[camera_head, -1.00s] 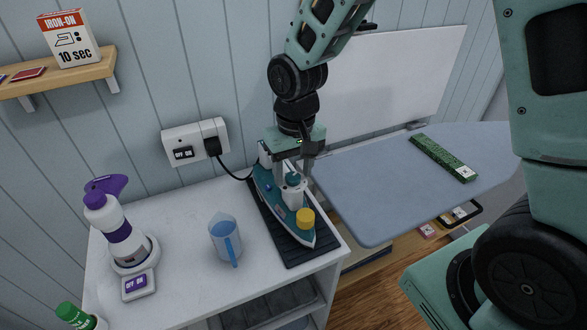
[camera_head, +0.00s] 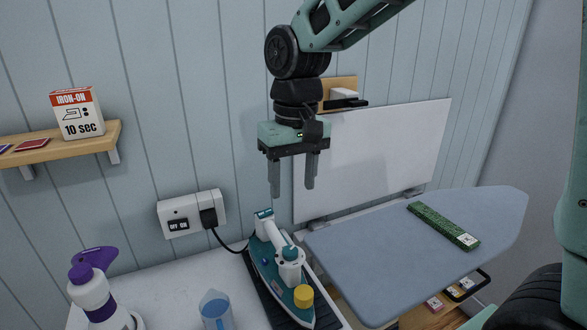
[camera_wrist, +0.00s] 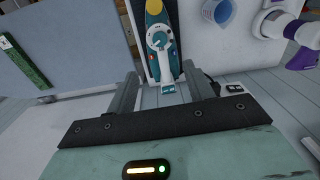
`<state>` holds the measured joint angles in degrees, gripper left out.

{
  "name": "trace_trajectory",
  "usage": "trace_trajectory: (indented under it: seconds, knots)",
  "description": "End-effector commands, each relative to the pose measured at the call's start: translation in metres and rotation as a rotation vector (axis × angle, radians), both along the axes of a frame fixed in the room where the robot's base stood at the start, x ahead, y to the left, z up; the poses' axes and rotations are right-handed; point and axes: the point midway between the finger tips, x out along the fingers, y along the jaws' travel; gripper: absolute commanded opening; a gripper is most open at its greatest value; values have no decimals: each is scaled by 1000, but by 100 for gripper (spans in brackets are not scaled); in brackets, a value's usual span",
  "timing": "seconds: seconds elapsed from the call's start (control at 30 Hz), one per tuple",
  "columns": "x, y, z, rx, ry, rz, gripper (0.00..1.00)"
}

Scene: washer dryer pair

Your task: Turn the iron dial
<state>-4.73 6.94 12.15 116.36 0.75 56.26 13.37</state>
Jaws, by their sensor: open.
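The teal and white iron (camera_head: 268,266) lies on a dark mat (camera_head: 257,289) on the white cabinet, a yellow cap (camera_head: 303,295) near its tip. The iron's round dial (camera_wrist: 158,41) shows in the wrist view, pale with a pointer, beside small red and blue marks. In the head view it appears to be the white part with a teal top (camera_head: 291,262). My gripper (camera_head: 292,189) is open and empty, fingers pointing down, above the iron's rear end and clear of it. In the wrist view the fingers (camera_wrist: 159,82) stand apart, with the iron's rear end between them.
An ironing board (camera_head: 370,260) with a green strip (camera_head: 443,226) stands at right. A wall outlet (camera_head: 180,214) feeds a black cord to the iron. A measuring cup (camera_head: 216,310) and spray bottle (camera_head: 92,292) stand at left. A shelf (camera_head: 75,144) holds an IRON-ON box (camera_head: 78,113).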

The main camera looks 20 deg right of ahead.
Motion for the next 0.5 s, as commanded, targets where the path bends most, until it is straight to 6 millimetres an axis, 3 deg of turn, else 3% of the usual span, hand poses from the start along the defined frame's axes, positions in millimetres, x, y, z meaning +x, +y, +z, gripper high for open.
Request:
trace_trajectory:
  seconds: [0.2, 0.5]
  knots:
    - [0, -1, 21, 0, 0, -1, 52]
    - [0, -1, 24, 0, 0, -1, 52]
